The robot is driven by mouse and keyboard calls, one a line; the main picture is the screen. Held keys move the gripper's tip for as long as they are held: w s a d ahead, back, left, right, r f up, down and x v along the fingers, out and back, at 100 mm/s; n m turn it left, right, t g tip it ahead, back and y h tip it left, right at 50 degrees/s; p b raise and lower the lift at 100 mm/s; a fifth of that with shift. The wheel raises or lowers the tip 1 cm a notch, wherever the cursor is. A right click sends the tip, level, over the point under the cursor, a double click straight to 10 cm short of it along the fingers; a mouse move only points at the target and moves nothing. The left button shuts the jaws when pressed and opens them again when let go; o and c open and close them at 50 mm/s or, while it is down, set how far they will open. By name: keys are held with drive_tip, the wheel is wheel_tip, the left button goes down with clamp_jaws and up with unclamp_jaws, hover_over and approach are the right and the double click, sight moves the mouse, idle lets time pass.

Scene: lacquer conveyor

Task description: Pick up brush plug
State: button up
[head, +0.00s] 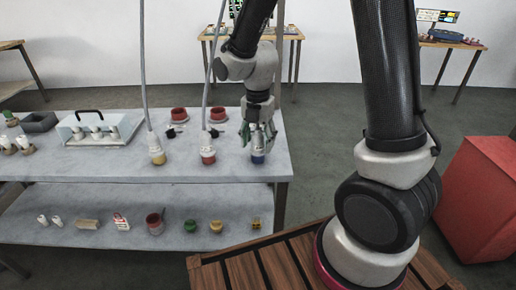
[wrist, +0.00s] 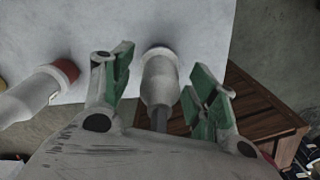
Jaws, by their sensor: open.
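A white cylindrical plug (wrist: 160,78), which I take to be the brush plug, stands between my gripper's fingers in the wrist view. A grey stem or cable runs from its near end toward my palm. My gripper (head: 258,136) points down over the shelf's right end in the head view, above a blue-banded cup or base (head: 257,157). In the wrist view its green-padded fingers (wrist: 163,70) are spread on either side of the plug, with gaps visible. The fingers partly hide the plug in the head view. Whether they touch it is not clear.
Two similar white plugs on hanging cables stand to the left, one over a red cup (head: 208,158), one over a yellow cup (head: 157,158). Red pots (head: 218,114) sit behind. A white handled rack (head: 98,128) is further left. The grey shelf top (head: 220,175) is clear in front.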

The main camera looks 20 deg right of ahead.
drive_tip(key=shift+f, duration=0.25)
clamp_jaws()
drive_tip(key=shift+r, duration=0.1)
